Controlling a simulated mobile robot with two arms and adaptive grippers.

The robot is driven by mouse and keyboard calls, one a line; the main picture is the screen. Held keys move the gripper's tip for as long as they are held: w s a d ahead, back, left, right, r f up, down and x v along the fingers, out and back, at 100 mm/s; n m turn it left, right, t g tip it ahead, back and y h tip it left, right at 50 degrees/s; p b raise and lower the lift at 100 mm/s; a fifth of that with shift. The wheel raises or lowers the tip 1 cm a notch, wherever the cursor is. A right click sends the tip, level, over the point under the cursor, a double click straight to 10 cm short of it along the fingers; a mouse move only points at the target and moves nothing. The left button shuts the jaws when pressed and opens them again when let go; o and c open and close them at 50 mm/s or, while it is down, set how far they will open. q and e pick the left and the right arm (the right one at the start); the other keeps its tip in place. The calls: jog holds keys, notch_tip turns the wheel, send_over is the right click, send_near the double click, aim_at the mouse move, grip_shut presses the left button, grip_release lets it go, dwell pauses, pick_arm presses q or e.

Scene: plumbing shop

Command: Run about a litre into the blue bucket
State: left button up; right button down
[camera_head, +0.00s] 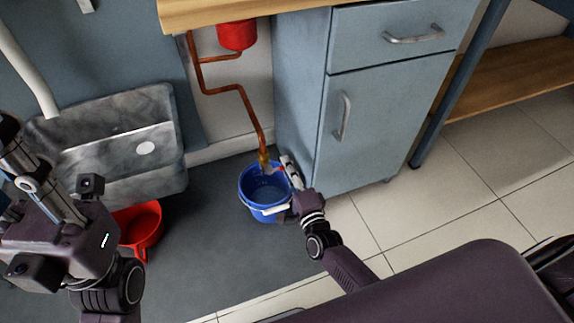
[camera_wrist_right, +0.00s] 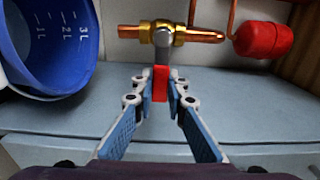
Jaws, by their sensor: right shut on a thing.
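The blue bucket (camera_head: 254,190) stands on the dark floor mat under the copper pipe's end, its white handle grip at the front. Its inside shows marks 1L, 2L and 3L in the right wrist view (camera_wrist_right: 62,60); I cannot make out a water level. The brass valve (camera_head: 264,158) sits just above the bucket; it also shows in the right wrist view (camera_wrist_right: 162,36). My right gripper (camera_wrist_right: 160,88) is shut on the valve's red lever (camera_wrist_right: 160,76), which points across the pipe. My left gripper (camera_head: 35,185) is at the left, its jaws unclear.
A red vessel (camera_head: 237,35) hangs on the copper pipe (camera_head: 245,100). A blue-grey cabinet (camera_head: 370,120) stands close right of the bucket.

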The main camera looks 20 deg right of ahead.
dwell(0.4)
jog(key=c, duration=1.9)
grip_release()
jog(key=shift+s, duration=0.1)
jog(key=s, duration=1.2)
jog(key=shift+d, duration=0.2)
